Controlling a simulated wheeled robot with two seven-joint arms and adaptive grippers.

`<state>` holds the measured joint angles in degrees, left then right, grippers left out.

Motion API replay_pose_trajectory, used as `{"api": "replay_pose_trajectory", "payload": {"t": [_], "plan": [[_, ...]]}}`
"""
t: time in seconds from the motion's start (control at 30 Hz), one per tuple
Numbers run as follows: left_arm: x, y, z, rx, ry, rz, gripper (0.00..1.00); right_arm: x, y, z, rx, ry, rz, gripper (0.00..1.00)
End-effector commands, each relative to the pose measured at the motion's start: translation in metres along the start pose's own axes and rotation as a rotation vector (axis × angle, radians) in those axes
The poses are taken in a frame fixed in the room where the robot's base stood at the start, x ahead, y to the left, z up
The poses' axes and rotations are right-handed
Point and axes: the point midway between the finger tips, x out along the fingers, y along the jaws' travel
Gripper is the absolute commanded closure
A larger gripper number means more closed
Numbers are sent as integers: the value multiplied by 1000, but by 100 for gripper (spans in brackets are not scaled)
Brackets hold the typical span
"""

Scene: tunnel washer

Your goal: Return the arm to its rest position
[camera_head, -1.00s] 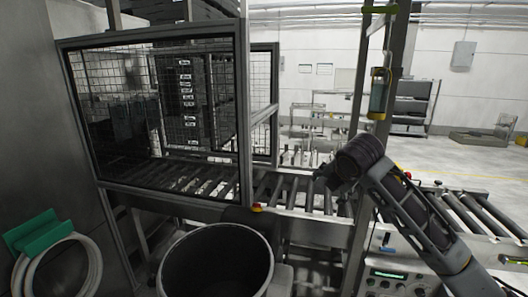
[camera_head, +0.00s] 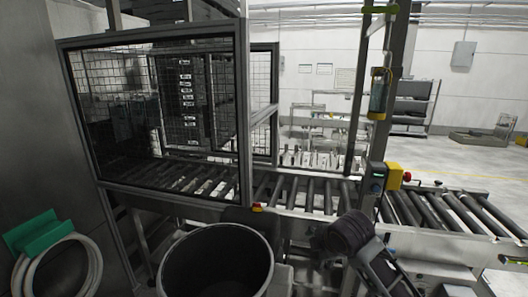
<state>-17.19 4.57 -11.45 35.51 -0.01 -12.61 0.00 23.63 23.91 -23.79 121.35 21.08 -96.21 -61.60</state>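My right arm comes in from the lower right of the head view. Its dark end and the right gripper (camera_head: 325,241) hang low, in front of the conveyor frame and to the right of the black bin. The fingers are dark and small, and I cannot make out whether they are open or shut. No object shows in the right gripper. My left arm and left gripper are not in view.
A roller conveyor (camera_head: 300,192) runs across the middle. A mesh-sided cage (camera_head: 155,120) is at left. A black open bin (camera_head: 217,262) is below. A hose (camera_head: 60,262) hangs at lower left.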

Motion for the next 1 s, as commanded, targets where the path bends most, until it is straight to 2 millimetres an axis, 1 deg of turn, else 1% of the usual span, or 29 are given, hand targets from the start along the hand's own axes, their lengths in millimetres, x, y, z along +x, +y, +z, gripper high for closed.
{"api": "replay_pose_trajectory", "payload": {"t": [0.03, 0.43, 0.73, 1.0], "plan": [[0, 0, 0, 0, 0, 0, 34, 3, -10, -2, 35, 7, -10, 26], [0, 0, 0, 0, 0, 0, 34, 20, -79, -6, 345, 20, -69, 26], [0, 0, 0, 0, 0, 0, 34, 25, -131, -5, 587, 4, -117, 26], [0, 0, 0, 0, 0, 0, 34, 25, -177, 1, 808, -30, -156, 26]]}}
